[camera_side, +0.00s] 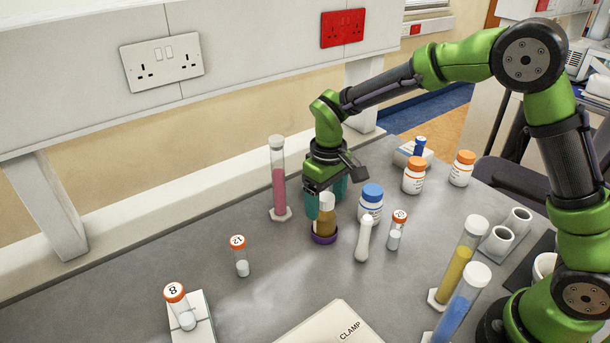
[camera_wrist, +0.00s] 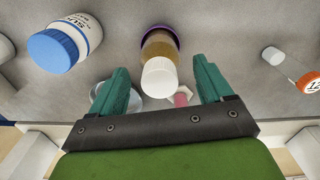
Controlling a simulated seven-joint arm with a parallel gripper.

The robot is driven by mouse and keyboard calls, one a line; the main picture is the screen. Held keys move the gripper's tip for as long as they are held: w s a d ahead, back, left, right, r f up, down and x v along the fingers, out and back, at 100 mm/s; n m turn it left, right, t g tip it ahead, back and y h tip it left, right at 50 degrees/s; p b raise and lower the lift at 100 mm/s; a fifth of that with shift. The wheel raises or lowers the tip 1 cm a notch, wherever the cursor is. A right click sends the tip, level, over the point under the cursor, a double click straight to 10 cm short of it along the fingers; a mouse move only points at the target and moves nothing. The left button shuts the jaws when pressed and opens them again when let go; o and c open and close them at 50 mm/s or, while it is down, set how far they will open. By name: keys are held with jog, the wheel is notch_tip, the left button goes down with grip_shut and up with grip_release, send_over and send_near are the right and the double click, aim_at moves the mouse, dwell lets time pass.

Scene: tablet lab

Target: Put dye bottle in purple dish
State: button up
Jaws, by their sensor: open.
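The dye bottle has an amber-brown body (camera_side: 325,222) and a white cap, and it stands upright. Its base is in the small purple dish (camera_side: 323,238) on the grey bench. My gripper (camera_side: 326,198) is open, with its teal fingers on either side of the upper bottle. In the wrist view the white cap of the dye bottle (camera_wrist: 160,77) lies between the spread fingers of my gripper (camera_wrist: 164,76), with visible gaps on both sides. The rim of the purple dish (camera_wrist: 154,30) shows around the bottle's base, which partly hides it.
A tall pink tube (camera_side: 278,185) stands left of the dish. A blue-capped white bottle (camera_side: 370,203), a white pestle-like object (camera_side: 364,238) and an orange-capped vial (camera_side: 397,231) stand close on the right. Another orange-capped vial (camera_side: 240,257) is front left. Bench between them is clear.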

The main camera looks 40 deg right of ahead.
notch_tip(320, 180, up, 10)
jog(key=r, duration=0.1)
jog(key=s+d+r+m+t+y, duration=0.1)
jog(key=s+d+r+m+t, duration=0.25)
jog(key=s+r, duration=0.45)
jog(key=s+d+f+m+t, duration=0.1)
jog(key=s+t, duration=0.1)
jog(key=s, duration=0.4)
jog(key=s+d+f+m+t+y, duration=0.1)
jog(key=s+d+f, duration=0.1)
jog(key=s, duration=0.4)
jog(key=shift+t, duration=0.35)
jog(key=shift+d, duration=0.1)
